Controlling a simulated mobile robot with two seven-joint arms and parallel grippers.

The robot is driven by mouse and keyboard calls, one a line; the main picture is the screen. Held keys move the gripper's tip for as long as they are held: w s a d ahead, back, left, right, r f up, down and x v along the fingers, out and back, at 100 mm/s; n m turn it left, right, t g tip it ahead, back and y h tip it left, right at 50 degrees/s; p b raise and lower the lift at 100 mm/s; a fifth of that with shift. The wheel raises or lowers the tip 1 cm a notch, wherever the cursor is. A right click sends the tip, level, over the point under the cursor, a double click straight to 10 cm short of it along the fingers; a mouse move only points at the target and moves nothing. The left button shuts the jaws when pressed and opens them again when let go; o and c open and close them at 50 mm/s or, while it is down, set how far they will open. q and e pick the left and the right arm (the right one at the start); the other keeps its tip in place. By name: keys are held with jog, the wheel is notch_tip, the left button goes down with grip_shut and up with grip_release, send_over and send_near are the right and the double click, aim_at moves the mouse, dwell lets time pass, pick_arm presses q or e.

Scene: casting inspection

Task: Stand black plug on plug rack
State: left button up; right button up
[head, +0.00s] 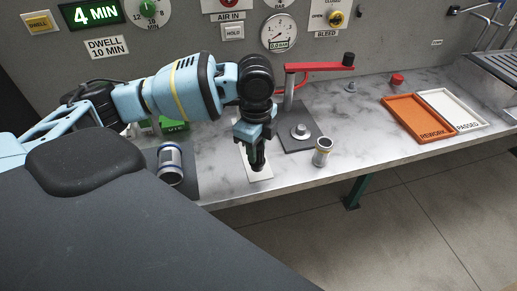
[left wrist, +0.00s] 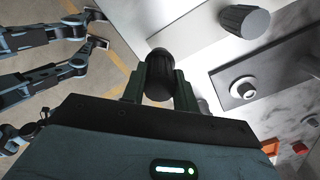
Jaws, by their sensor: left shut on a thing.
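My left gripper (head: 257,158) points down over a small white plate, which looks like the plug rack (head: 262,176), near the front edge of the bench. It is shut on a black plug, whose rounded dark end (left wrist: 160,63) shows between the fingers in the left wrist view. In the head view the gripper and plug cover part of the plate; whether the plug touches it I cannot tell. In the left wrist view another dark ribbed plug (left wrist: 245,21) stands on a white surface beside the held one. My right gripper is not in view.
A grey clamp base (head: 298,142) with a red lever (head: 320,66) stands just right of the gripper. Metal cylinders stand at right (head: 322,152) and left (head: 170,165). An orange tray (head: 420,118) and white tray (head: 452,111) lie farther right; bench between is mostly clear.

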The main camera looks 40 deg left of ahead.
pick_arm(q)
jog(key=shift+w+a+f, duration=0.1)
jog(key=shift+w+a, duration=0.35)
jog(key=shift+w, duration=0.35)
jog(key=shift+w+a+f, duration=0.15)
jog(key=shift+w+f, duration=0.05)
jog(key=shift+f, duration=0.7)
jog(key=shift+w+a+f, duration=0.1)
jog(key=shift+w+f, duration=0.05)
jog(key=shift+f, duration=0.75)
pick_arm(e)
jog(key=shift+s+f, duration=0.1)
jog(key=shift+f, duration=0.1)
pick_arm(q)
jog(key=o, duration=1.1)
jog(key=shift+f, duration=0.15)
jog(key=shift+r+p, duration=0.4)
jog(key=shift+r, duration=5.8)
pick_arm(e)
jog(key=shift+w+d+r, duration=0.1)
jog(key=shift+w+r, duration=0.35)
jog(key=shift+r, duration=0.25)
